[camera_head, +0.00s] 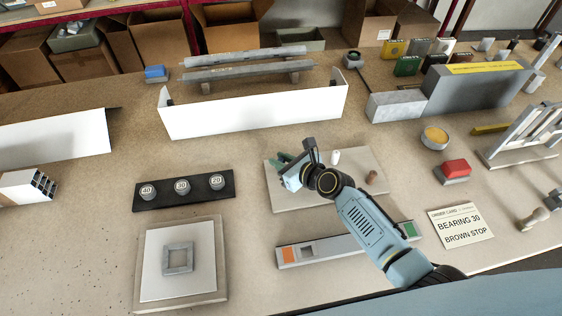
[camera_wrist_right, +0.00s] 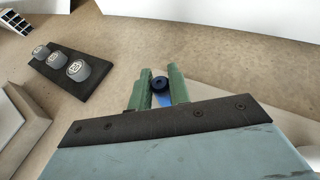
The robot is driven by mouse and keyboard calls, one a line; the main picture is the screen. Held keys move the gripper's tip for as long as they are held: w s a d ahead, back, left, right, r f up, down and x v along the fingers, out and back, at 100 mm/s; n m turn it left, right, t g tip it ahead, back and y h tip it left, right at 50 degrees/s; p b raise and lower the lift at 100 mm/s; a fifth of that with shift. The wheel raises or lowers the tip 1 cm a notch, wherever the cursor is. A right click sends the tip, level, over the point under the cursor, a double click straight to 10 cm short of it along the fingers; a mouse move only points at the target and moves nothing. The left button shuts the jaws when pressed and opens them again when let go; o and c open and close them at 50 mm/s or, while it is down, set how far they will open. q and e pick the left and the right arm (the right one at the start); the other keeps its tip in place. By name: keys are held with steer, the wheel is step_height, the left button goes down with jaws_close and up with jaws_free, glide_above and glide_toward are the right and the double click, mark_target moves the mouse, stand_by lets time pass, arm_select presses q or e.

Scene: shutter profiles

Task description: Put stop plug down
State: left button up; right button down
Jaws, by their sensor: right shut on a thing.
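My right gripper (camera_head: 284,160) is over the left end of a beige board (camera_head: 300,199). A white plug (camera_head: 336,157) and a brown plug (camera_head: 372,177) stand on the same board, to the right of the gripper. My left gripper is not in view.
A card (camera_head: 460,225) reads "BEARING 30 BROWN STOP". A black strip (camera_head: 165,200) holds bearings marked 40, 30 and 20. A grey rail (camera_head: 345,246) with orange and green ends lies in front of the board. A white profile (camera_head: 255,110) stands behind.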

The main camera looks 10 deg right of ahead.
steer(key=shift+f, duration=0.2)
steer(key=c, duration=1.3)
jaws_free()
steer(key=shift+s+d+r, duration=0.1)
steer(key=shift+s+r, duration=0.1)
steer(key=shift+r, duration=0.15)
steer(key=p+v, duration=0.2)
steer(key=v, duration=0.9)
steer(key=shift+s+d+p, duration=0.2)
steer(key=shift+p, duration=0.15)
